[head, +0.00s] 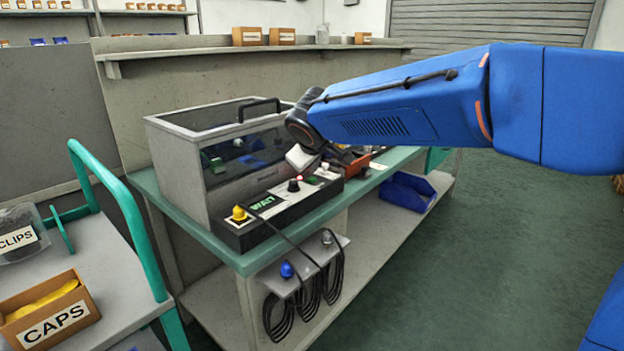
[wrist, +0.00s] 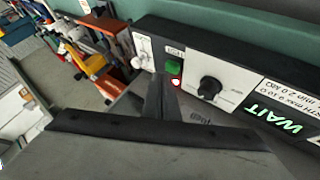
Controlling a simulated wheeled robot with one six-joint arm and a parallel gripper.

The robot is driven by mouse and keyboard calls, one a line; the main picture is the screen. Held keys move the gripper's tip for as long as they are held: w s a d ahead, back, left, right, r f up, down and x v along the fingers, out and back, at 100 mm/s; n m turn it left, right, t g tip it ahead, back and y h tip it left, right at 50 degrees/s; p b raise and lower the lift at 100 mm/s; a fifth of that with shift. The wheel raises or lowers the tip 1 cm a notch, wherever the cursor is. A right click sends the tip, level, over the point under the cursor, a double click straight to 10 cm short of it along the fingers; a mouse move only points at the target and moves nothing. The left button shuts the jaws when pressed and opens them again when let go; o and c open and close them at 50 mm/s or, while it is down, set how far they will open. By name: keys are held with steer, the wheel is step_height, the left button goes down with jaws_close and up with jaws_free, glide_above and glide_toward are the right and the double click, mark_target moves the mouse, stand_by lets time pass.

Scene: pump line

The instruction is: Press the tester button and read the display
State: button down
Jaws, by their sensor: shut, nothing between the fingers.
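The tester is a black box with a pale panel (head: 285,200) at the front of the bench. Its display (head: 262,202) shows WAIT in green letters, also seen in the wrist view (wrist: 273,121). In the wrist view a green button (wrist: 174,66) sits on the panel beside a lit red lamp (wrist: 176,82) and a black knob (wrist: 209,88). My gripper (wrist: 160,82) is shut and empty, its dark fingertips close to the green button and lamp. I cannot tell whether they touch the panel. In the head view my arm hides part of the tester's far end.
A grey box with a dark window (head: 245,155) stands behind the tester. A yellow knob (head: 238,213) is at the tester's near end. Black cables (head: 333,280) hang below the bench. A blue bin (head: 405,192) is on the lower shelf. A cart with a CAPS box (head: 48,318) stands left.

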mark_target(312, 180)
steer(key=shift+r, duration=0.35)
steer(key=shift+r, duration=2.35)
steer(key=s+d+f+m+g+h, duration=0.1)
steer(key=s+d+f+m, duration=0.15)
steer(key=s+d, duration=0.65)
steer(key=s+d+f+m+g, duration=0.1)
steer(key=s+d+f+m, duration=0.15)
steer(key=s+d, duration=0.7)
steer(key=s+d+f+m+g, duration=0.1)
steer(key=s+d+f+m, duration=0.1)
steer(key=s+d+f, duration=0.5)
steer(key=s+d+f+m+g, duration=0.1)
steer(key=s+d+f+m, duration=0.1)
steer(key=s+d+f, duration=0.5)
steer(key=s+f, duration=0.1)
steer(key=s, duration=0.5)
steer(key=shift+m, duration=0.4)
